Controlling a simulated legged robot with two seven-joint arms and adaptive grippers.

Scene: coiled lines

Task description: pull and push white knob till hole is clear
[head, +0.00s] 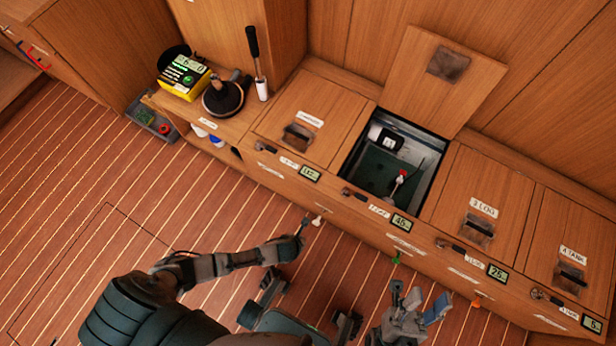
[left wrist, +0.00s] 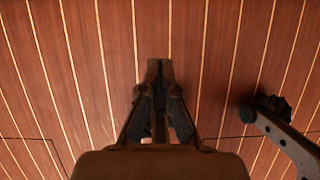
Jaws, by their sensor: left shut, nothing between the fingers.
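A small white knob (head: 317,221) sticks out low on the front of the wooden locker row. My left gripper (head: 304,225) is just left of the knob in the head view; I cannot tell whether they touch. In the left wrist view the left gripper (left wrist: 160,66) has its fingers together over plank floor, with nothing visible between them. My right gripper (head: 418,297) is low in the head view, its fingers apart and empty. I cannot make out the hole.
An open locker (head: 350,178) has its lid (head: 440,85) raised behind it. A green knob (head: 396,257) and an orange knob (head: 477,302) are farther right on the front. A yellow meter (head: 184,79) and a plunger-like tool (head: 224,97) stand at left.

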